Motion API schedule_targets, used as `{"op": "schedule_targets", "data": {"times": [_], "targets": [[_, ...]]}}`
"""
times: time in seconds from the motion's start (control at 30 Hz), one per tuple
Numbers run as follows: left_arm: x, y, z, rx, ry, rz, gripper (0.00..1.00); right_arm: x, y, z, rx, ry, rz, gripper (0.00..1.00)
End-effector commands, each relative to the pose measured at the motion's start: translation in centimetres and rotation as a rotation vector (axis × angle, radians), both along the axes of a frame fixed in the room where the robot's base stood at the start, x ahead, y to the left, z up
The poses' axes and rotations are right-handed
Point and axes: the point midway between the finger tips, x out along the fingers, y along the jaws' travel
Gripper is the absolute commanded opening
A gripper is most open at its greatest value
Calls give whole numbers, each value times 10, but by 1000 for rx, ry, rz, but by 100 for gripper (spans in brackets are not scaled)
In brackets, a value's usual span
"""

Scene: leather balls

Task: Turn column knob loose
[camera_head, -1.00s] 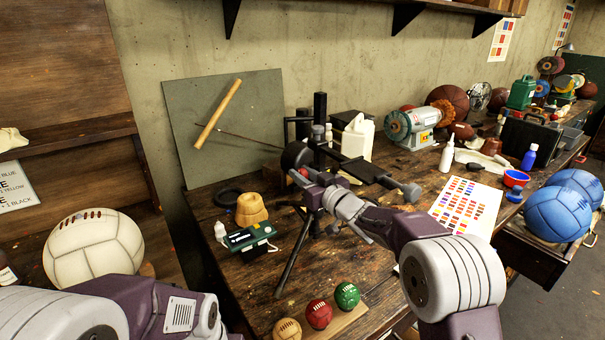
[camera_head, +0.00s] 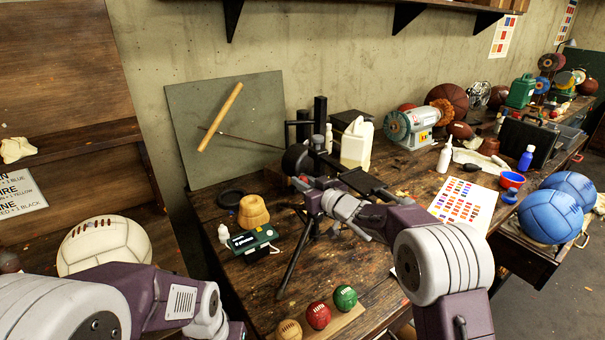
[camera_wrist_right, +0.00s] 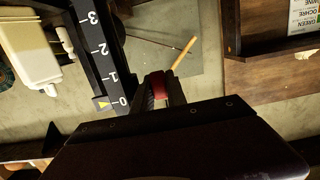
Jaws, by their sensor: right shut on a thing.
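The black upright column (camera_head: 320,115) of a stand rises from the workbench near the back wall. In the right wrist view the column (camera_wrist_right: 97,50) carries a white scale with numbers 0 to 3 and a yellow pointer by the 0. My right gripper (camera_wrist_right: 158,90) is shut on a small red knob (camera_wrist_right: 158,84) beside the column. In the head view my right gripper (camera_head: 304,184) reaches the stand from the right, and its fingers largely hide the knob.
A green device (camera_head: 252,239), a tan wooden block (camera_head: 253,211) and a small white bottle stand left of the stand. Three small balls sit on a board (camera_head: 350,318) at the front edge. A white jug (camera_head: 357,143) and a bench grinder (camera_head: 408,126) stand behind to the right.

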Motion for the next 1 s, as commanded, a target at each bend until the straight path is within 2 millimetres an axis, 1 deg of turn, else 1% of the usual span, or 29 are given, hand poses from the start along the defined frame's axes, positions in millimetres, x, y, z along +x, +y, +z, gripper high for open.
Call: {"op": "schedule_targets", "data": {"times": [0.13,0.17,0.2,0.57,0.67,0.8,1.0], "targets": [[0,0,-2,0,1,0,0,0,0,0,3,-4,0,0],[0,0,-2,0,1,0,0,0,0,0,3,-4,0,20],[0,0,-2,0,1,0,0,0,0,0,3,-4,0,26],[0,0,-3,0,1,0,0,-3,-2,0,2,-3,0,26],[0,0,-6,0,1,0,0,-12,-9,1,1,-4,-1,26],[0,0,-11,0,1,0,0,-33,-25,4,1,-4,-2,26],[0,0,-13,0,1,0,0,-59,-44,9,2,-5,-1,26]]}}
